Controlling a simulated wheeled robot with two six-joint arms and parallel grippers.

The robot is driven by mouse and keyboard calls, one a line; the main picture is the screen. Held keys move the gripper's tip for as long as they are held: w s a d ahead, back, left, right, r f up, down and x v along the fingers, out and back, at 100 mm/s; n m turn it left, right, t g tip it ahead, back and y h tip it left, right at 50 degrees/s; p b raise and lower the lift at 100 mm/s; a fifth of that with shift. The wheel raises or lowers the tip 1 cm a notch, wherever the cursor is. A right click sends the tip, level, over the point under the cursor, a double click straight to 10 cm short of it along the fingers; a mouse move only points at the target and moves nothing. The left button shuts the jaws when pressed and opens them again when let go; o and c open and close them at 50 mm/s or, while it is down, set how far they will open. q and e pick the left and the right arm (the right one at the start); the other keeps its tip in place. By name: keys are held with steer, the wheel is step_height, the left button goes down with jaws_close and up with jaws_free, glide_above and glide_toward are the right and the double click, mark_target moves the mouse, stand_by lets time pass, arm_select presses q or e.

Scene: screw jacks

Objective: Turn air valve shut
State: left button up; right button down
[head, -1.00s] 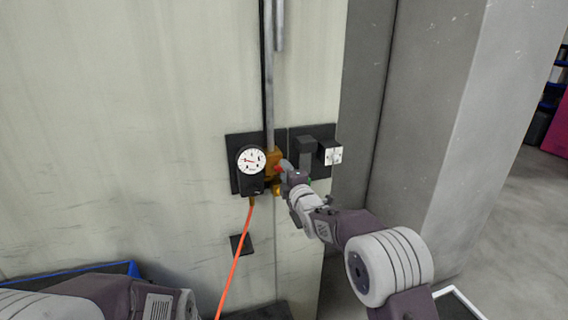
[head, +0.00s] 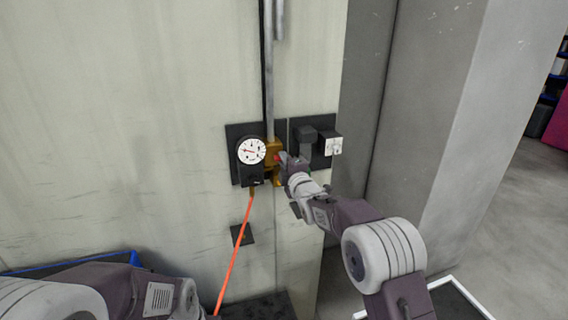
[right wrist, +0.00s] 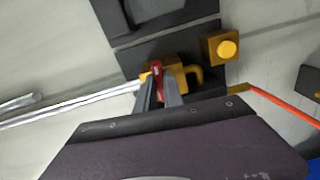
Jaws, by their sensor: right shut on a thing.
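The brass air valve (head: 272,150) is on a dark wall plate at the foot of a grey vertical pipe, right of a round white gauge (head: 251,151). Its small red handle (head: 278,158) shows at my right gripper (head: 285,160). In the right wrist view the red handle (right wrist: 157,68) lies between the fingertips of the right gripper (right wrist: 159,84), which is shut on it. The brass body (right wrist: 180,72) shows just beyond the fingers. The fingers hide part of the handle. My left arm shows at the lower left, but its gripper is out of view.
An orange hose (head: 235,257) hangs down from below the gauge. A dark box and a pale-faced box (head: 333,146) sit on a second plate just right of the valve. A blue-edged bin (head: 75,263) is at lower left, and a white-rimmed tray (head: 462,290) at lower right.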

steer(key=m+b, duration=0.2)
steer(key=m, duration=0.3)
steer(key=m+b, duration=0.2)
steer(key=m, duration=0.4)
steer(key=m+b, duration=0.2)
steer(key=m, duration=0.4)
steer(key=shift+f, duration=0.25)
stand_by(0.5)
steer(key=c, duration=1.6)
jaws_free()
steer(key=shift+o, duration=0.7)
steer(key=shift+s+r, duration=0.1)
steer(key=shift+r, duration=0.05)
